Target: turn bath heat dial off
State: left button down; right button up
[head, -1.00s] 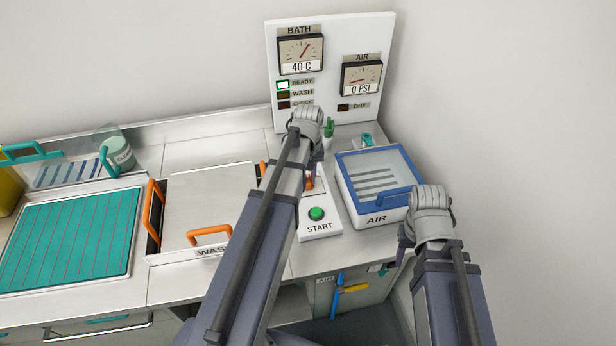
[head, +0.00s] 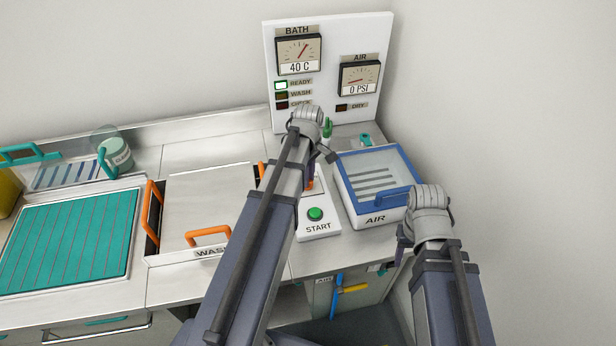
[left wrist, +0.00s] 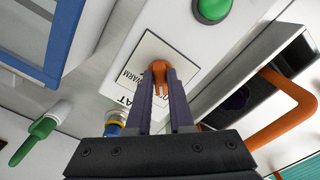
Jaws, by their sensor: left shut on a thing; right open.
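The bath heat dial (left wrist: 159,66) is an orange knob on a white plate with a black-outlined label, partly readable as "WARM" and "AT". My left gripper (left wrist: 161,80) is shut on the knob, its two dark fingers on either side of it. In the head view my left arm hides most of the dial and the fingertips. The BATH gauge (head: 299,53) reads 40 C, and the READY lamp (head: 281,86) is lit. My right gripper (head: 402,250) is at the right, beside the AIR box and apart from the dial; its fingers barely show.
The green START button (head: 315,214) sits on the same panel, close to my left arm. The blue-rimmed AIR box (head: 350,200) stands to the right. The WASH lid (head: 205,195) with orange handles lies to the left. A green-handled thing (head: 327,129) stands behind the dial.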

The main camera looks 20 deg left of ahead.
pick_arm(q)
jog(key=shift+n, duration=0.5)
jog(key=c, duration=0.8)
grip_release()
jog(key=shift+r, duration=0.15)
notch_tip(320, 180, up, 8)
jog(key=p, duration=0.8)
jog(key=shift+f, duration=0.2)
